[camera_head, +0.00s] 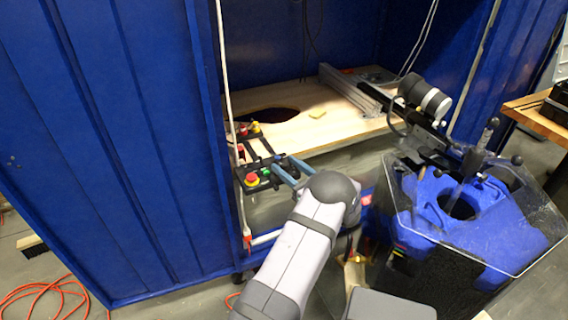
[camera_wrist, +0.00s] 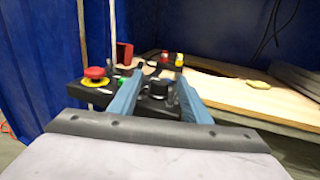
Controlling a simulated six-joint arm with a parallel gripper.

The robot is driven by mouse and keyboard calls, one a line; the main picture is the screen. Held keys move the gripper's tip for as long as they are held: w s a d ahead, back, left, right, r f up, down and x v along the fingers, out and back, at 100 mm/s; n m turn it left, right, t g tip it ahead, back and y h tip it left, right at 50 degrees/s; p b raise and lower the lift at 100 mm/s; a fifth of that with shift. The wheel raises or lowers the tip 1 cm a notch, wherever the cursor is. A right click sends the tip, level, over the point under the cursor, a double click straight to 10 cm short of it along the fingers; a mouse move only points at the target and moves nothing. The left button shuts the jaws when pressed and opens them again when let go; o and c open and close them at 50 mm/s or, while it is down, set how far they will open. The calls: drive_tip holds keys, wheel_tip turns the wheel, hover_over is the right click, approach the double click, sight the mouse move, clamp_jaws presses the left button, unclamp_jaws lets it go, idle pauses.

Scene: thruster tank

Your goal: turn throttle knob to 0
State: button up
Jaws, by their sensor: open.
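A black control box (camera_head: 246,187) is mounted at the left front of the blue enclosure. It carries a red emergency stop button on a yellow base (camera_head: 251,180), which also shows in the wrist view (camera_wrist: 95,74). A dark round knob (camera_wrist: 158,88), likely the throttle knob, stands on the box. My gripper (camera_head: 284,164) is open, with its two blue fingers reaching over the box. In the wrist view the fingers (camera_wrist: 160,78) lie left and right of the knob. I cannot tell whether they touch it, and its setting is not readable.
A wooden board (camera_head: 345,127) with a dark hole and a small yellow block (camera_head: 317,113) lies behind the box. A metal rail (camera_head: 350,90) sits on it. A blue machine with a clear cover (camera_head: 470,215) stands at right. A cable hangs along the enclosure's left edge.

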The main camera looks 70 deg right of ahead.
drive_tip(key=shift+x, duration=0.9)
drive_tip(key=c, duration=1)
drive_tip(key=shift+c, duration=0.2)
drive_tip(key=shift+f+b, duration=0.1)
drive_tip(key=shift+b, duration=0.25)
